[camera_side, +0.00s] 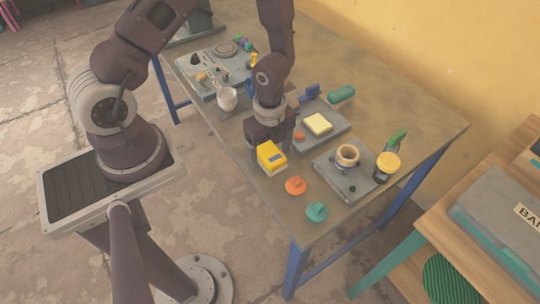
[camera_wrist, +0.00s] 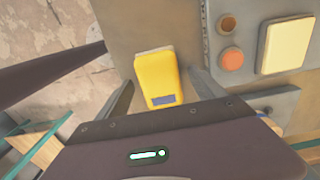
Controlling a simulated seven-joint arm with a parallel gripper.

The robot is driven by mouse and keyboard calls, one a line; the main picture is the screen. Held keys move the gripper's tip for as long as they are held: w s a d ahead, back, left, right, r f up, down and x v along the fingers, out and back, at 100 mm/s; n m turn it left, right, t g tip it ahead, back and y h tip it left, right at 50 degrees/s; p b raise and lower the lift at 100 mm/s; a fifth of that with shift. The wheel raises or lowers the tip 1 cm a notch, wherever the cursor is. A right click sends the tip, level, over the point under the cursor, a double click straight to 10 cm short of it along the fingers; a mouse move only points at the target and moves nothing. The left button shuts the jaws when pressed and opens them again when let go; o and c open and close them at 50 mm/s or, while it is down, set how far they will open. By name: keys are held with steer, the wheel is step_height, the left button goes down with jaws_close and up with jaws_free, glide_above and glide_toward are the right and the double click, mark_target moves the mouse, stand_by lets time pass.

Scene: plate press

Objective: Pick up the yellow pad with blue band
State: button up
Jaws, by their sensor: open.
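The yellow pad (camera_side: 270,154) has a pale underside and a blue band patch. It stands near the front edge of the table, just below my gripper (camera_side: 268,143) in the side view. In the wrist view the yellow pad (camera_wrist: 156,76) lies between my open gripper's fingers (camera_wrist: 160,85), with its blue patch toward the palm. A finger shows on each side of it, with some gap. I cannot tell how far the fingertips are above the table.
A grey plate (camera_side: 335,137) with a pale yellow block (camera_side: 318,124) and an orange button is close to the right. Orange (camera_side: 295,186) and teal (camera_side: 317,211) knobs lie nearer the table corner. A second plate (camera_side: 358,184) carries a ring-shaped cup (camera_side: 347,156).

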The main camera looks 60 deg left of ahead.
mark_target(270, 152)
steer(key=c, duration=1.5)
steer(key=shift+o, duration=0.2)
step_height(270, 152, up, 10)
steer(key=shift+r, duration=0.1)
steer(key=o, duration=0.8)
steer(key=shift+c, duration=0.2)
steer(key=c, duration=0.6)
